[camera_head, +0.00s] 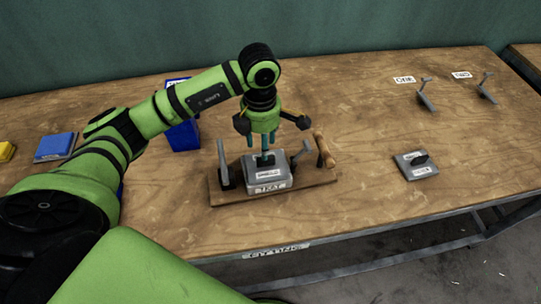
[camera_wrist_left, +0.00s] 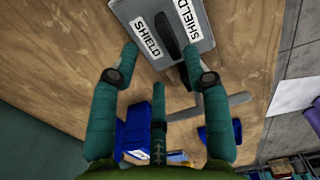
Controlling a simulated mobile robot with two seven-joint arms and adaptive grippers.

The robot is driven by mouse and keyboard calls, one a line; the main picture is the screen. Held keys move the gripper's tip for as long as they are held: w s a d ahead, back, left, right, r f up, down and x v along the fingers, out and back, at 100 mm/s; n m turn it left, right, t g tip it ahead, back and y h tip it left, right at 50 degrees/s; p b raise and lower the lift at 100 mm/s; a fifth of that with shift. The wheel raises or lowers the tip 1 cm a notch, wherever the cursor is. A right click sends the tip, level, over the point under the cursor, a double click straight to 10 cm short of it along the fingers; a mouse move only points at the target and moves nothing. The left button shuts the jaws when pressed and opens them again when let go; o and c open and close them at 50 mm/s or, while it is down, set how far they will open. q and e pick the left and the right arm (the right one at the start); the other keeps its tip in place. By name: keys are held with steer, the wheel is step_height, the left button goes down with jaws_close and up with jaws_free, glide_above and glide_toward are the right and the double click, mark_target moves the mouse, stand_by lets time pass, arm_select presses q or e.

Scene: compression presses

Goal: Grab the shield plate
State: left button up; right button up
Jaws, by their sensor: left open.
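The shield plate (camera_head: 268,172) is a grey plate with a white SHIELD label. It sits on the grey TRAY block (camera_head: 271,187) on a wooden board. In the left wrist view the plate (camera_wrist_left: 148,38) shows two SHIELD labels and an upright black handle (camera_wrist_left: 165,32). My left gripper (camera_head: 265,158) is right above the plate, pointing down. My right gripper is in neither view.
Grey upright clamp parts (camera_head: 222,165) and a wooden handle (camera_head: 325,150) stand beside the tray block. A blue bin (camera_head: 183,137) is behind to the left. A second handled plate (camera_head: 417,166) and brackets (camera_head: 427,100) lie to the right. Bare tabletop lies between.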

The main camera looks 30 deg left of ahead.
mark_target(266, 163)
arm_select(q)
steer(key=f+p, duration=0.1)
steer(key=s+d+f+p, duration=0.1)
steer(key=f, duration=0.1)
steer(key=shift+d, duration=0.1)
steer(key=shift+w+f, duration=0.25)
steer(key=shift+f, duration=0.7)
steer(key=shift+w+f, duration=0.1)
steer(key=shift+f, duration=0.05)
jaws_close()
steer(key=shift+r, duration=0.2)
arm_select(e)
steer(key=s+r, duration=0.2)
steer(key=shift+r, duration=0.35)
